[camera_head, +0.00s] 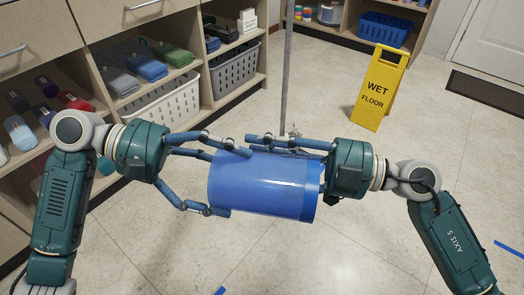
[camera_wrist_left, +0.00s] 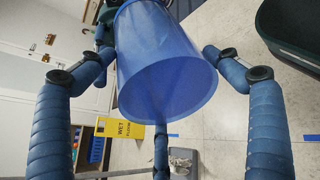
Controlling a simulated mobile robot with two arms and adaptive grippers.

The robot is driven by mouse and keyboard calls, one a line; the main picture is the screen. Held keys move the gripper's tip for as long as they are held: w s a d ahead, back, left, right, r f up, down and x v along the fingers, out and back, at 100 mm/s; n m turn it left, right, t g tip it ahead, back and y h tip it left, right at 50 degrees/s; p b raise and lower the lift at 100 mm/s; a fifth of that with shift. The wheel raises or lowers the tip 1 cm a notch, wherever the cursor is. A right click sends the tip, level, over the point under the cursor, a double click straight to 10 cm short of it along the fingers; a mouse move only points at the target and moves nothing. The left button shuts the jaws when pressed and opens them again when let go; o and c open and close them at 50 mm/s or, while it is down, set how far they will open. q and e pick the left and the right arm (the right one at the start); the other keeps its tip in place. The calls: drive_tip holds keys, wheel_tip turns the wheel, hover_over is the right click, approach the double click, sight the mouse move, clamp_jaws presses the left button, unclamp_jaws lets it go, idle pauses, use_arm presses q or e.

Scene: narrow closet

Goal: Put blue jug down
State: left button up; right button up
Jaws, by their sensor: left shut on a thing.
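The blue jug (camera_head: 262,185) is held in the air on its side between my two hands in the head view. It also fills the upper middle of the left wrist view (camera_wrist_left: 165,70), its round end toward the camera. My left gripper (camera_head: 237,182) comes from the left, with fingers above and below the jug's left end, shut on it. In the left wrist view its fingers flank the jug. My right gripper (camera_head: 285,145) is at the jug's right end, with fingers along its upper side. Its other fingers are hidden, so I cannot tell its grip.
Shelves on the left hold folded cloths (camera_head: 150,65), a white basket (camera_head: 165,108) and a grey basket (camera_head: 234,72). A yellow wet floor sign (camera_head: 380,88) stands at back right. A thin pole (camera_head: 287,65) rises behind the jug. A dark bin (camera_wrist_left: 290,38) shows in the wrist view.

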clamp_jaws()
use_arm(q)
drive_tip(key=o, duration=0.8)
drive_tip(key=shift+o, duration=1.1)
